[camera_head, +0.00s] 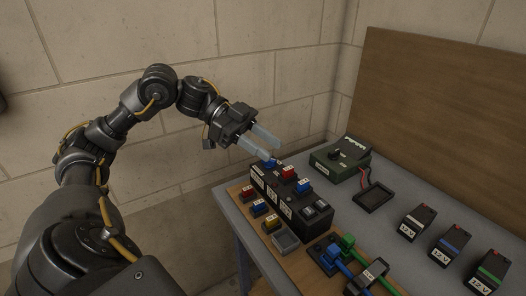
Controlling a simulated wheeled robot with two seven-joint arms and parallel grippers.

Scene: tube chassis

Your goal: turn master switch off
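A black switch box (286,212) stands on the table's left part, with pale labels on its front. On its top are a blue switch (270,163), a red one (289,173) and another blue one (304,186). A black rocker-like part (318,209) sits at its right end. I cannot tell which is the master switch or how each is set. My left gripper (277,151) is just above the box's far left end, by the first blue switch. Its two pale fingers are apart, with nothing visible between them. My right gripper is not in view.
Small red, blue and yellow parts (258,208) lie on a wooden board before the box. A green meter (340,156) and black tray (375,196) stand behind. Labelled batteries (446,244) are at right. Green and blue clamps (338,250) are in front.

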